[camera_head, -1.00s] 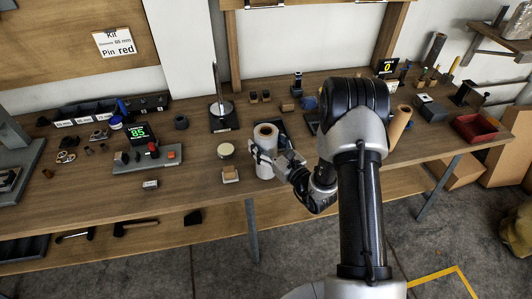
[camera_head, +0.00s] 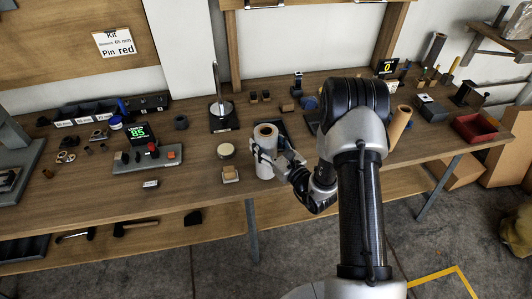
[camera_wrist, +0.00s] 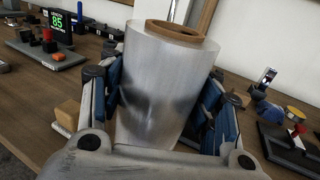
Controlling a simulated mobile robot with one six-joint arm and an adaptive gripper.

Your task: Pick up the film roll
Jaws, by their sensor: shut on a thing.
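The film roll (camera_head: 265,137) is a pale, glossy upright cylinder with a brown cardboard core showing at its top. It stands at the front middle of the workbench in the head view. My gripper (camera_head: 265,158) is shut around its sides. In the wrist view the film roll (camera_wrist: 158,85) fills the middle, tilted slightly in the picture. The blue-padded fingers of my gripper (camera_wrist: 158,115) press on it from left and right.
A round-topped item (camera_head: 226,150) and a small tan block (camera_head: 230,174) are left of the roll. A dark tray (camera_head: 290,129) is behind the roll. A red bin (camera_head: 475,127) is far right.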

